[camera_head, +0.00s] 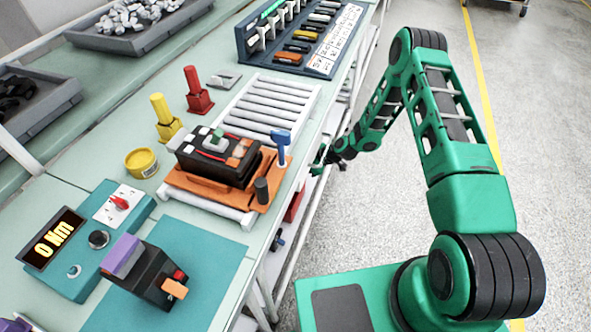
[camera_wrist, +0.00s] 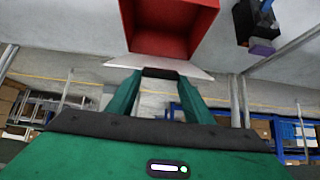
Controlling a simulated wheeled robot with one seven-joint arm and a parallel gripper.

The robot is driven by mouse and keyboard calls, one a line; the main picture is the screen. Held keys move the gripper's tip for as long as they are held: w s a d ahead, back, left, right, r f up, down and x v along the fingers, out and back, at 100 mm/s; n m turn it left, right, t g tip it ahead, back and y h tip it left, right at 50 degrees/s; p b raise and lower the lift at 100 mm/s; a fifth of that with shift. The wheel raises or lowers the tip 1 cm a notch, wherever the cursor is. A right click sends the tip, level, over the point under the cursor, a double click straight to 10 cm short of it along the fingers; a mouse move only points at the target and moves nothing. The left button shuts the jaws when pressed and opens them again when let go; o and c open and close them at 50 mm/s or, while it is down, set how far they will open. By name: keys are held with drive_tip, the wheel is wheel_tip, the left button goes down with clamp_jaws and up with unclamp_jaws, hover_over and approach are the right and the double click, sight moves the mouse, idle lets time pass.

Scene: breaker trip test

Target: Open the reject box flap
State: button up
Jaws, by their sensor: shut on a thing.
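The red reject box (camera_wrist: 170,25) fills the top middle of the wrist view. A pale flap (camera_wrist: 120,63) runs along its near edge, with a dark handle (camera_wrist: 160,73) at its middle. My gripper (camera_wrist: 158,77) is shut on the flap handle, its green fingers on either side. I cannot tell how far the flap is swung. In the head view my gripper (camera_head: 322,160) is low beside the bench's right edge. A bit of the red box (camera_head: 295,203) shows under that edge; the flap is hidden there.
The bench carries a roller track (camera_head: 262,108), an orange fixture (camera_head: 225,192) holding a breaker, and a blue rack (camera_head: 300,40). A dark device with a purple part (camera_wrist: 258,25) hangs near the box.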

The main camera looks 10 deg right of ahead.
drive_tip(key=shift+w+d+r, duration=0.1)
drive_tip(key=shift+w+r, duration=0.1)
drive_tip(key=shift+w, duration=0.25)
drive_tip(key=o, duration=1.5)
drive_tip(key=shift+s+f, duration=0.1)
drive_tip(key=shift+s, duration=0.05)
drive_tip(key=shift+s, duration=0.1)
drive_tip(key=v, duration=1)
drive_tip(key=shift+d+r, duration=0.2)
drive_tip(key=shift+c, duration=0.2)
